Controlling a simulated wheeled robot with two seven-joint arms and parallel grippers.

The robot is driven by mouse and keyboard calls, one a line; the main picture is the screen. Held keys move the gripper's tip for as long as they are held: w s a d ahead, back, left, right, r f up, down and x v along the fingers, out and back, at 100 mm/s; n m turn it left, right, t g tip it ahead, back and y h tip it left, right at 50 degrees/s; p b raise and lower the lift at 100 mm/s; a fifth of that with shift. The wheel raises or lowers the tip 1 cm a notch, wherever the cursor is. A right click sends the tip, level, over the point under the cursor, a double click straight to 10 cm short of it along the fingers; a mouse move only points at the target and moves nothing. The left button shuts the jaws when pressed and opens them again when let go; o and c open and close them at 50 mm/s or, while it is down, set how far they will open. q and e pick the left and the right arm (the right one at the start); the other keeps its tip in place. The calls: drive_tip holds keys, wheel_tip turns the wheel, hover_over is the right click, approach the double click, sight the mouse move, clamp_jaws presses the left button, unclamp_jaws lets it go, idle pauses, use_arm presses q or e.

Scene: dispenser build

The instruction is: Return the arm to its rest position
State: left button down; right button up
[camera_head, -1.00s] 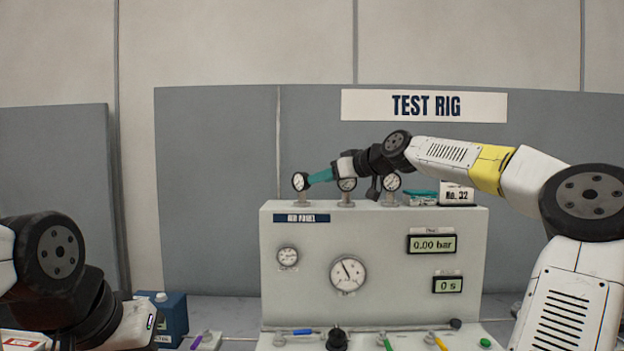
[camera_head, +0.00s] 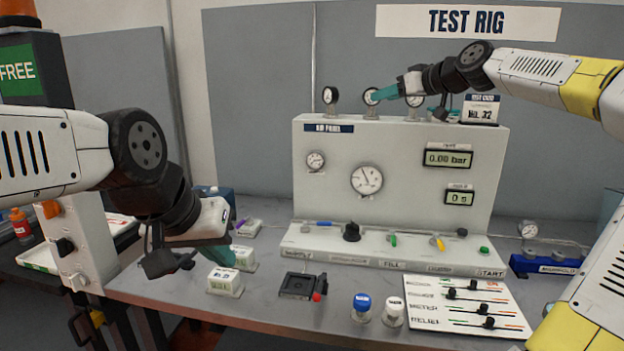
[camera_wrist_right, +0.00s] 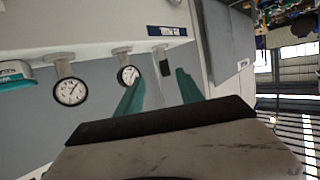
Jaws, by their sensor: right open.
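My right arm (camera_head: 520,68) reaches in from the right over the top of the test rig (camera_head: 400,170). My right gripper (camera_head: 376,96) has teal fingers and is beside the middle top gauge (camera_head: 371,95). In the right wrist view the right gripper (camera_wrist_right: 160,88) is open, its two fingers apart. A small edge-on gauge (camera_wrist_right: 164,64) shows beyond the gap; I cannot tell any contact. My left arm (camera_head: 60,155) comes in from the left. My left gripper (camera_head: 195,258) points down above the bench's left part; its finger gap is unclear.
A left top gauge (camera_head: 330,95) and a right top gauge (camera_head: 414,100) stand on the rig. A labelled white box (camera_head: 481,108) is near my right wrist. The bench (camera_head: 265,315) holds a black fixture (camera_head: 297,286), two capped vials, a slider panel (camera_head: 466,306) and white blocks (camera_head: 225,281).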

drive_tip(key=s+a+f+n+g+h, duration=0.1)
drive_tip(key=s+a+f+g+h, duration=0.15)
drive_tip(key=s+a+f, duration=0.4)
drive_tip(key=s+a+f+g+h, duration=0.2)
drive_tip(key=s+a+f+g, duration=0.1)
drive_tip(key=a+f, duration=0.6)
drive_tip(key=s+d+f+m, duration=0.2)
drive_tip(key=s+d, duration=0.1)
drive_tip(key=s, duration=0.6)
drive_tip(key=s+d+f+m+h, duration=0.1)
drive_tip(key=s+d+f+m, duration=0.1)
drive_tip(key=s, duration=0.7)
drive_tip(key=s+d+f+m, duration=0.1)
drive_tip(key=s+d, duration=0.3)
drive_tip(key=s, duration=0.5)
drive_tip(key=shift+s+d+f+m+h, duration=0.3)
drive_tip(key=shift+f+m+h, duration=0.1)
drive_tip(key=shift+m, duration=0.4)
drive_tip(key=shift+g, duration=0.25)
